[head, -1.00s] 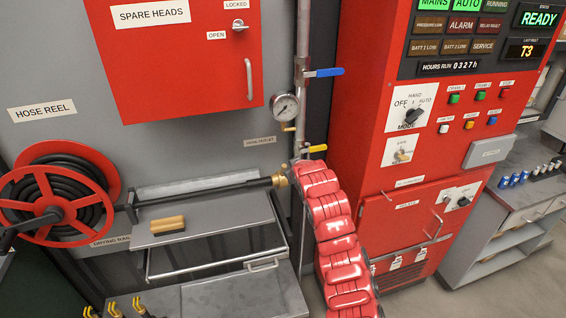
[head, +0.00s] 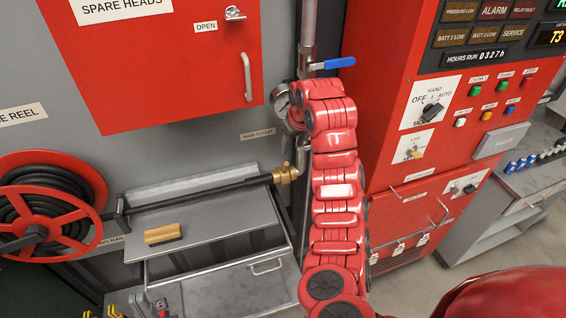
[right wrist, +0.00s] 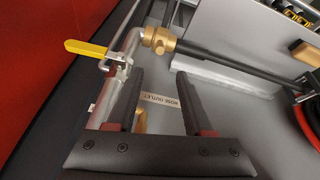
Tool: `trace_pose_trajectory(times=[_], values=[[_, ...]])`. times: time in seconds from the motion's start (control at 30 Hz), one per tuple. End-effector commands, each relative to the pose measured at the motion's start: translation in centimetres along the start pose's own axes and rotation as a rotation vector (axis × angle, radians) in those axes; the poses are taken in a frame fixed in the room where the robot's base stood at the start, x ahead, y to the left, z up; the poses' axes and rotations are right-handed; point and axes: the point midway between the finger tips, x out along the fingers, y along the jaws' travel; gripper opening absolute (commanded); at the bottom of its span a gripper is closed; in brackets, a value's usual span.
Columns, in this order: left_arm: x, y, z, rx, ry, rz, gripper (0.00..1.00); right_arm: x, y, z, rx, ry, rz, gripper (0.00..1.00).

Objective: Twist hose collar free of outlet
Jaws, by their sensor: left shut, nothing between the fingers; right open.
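The brass hose collar (head: 287,173) sits at the end of the dark hose, against the grey pipe outlet. In the right wrist view the collar (right wrist: 160,40) meets the silver outlet elbow (right wrist: 131,42). My right gripper (right wrist: 158,72) is open and empty, its fingertips pointing toward the pipe and collar but apart from the collar. In the head view my red right arm hides most of that gripper, near the gauge.
A yellow valve lever (right wrist: 86,47) sticks out beside the outlet. A blue lever (head: 332,63) is higher on the pipe, above the gauge (head: 281,101). The red hose reel (head: 45,205) is left.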

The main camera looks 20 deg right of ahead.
Motion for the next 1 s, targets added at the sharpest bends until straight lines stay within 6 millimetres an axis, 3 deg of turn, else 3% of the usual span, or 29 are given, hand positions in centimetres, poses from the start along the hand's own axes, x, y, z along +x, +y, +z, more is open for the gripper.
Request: trace_pose_trajectory(times=[0.53, 0.77, 0.83, 1.0], values=[[-3.0, 0.1, 0.5, 0.0, 0.0, 0.0, 0.0, 5.7, 0.1, 0.1, 0.003, 0.004, -0.001, 0.52], [-6.0, 0.3, 1.0, 0.0, 0.0, 0.0, 0.0, 8.8, 0.1, 0.2, 0.003, 0.005, 0.0, 0.52], [-4.0, 0.2, 0.7, 0.0, 0.0, 0.0, 0.0, 9.5, -0.1, -0.1, 0.0, -0.005, -0.003, 0.52], [-2.5, 0.1, 0.4, 0.0, 0.0, 0.0, 0.0, 13.0, 0.0, -0.1, 0.002, -0.004, -0.003, 0.52]])
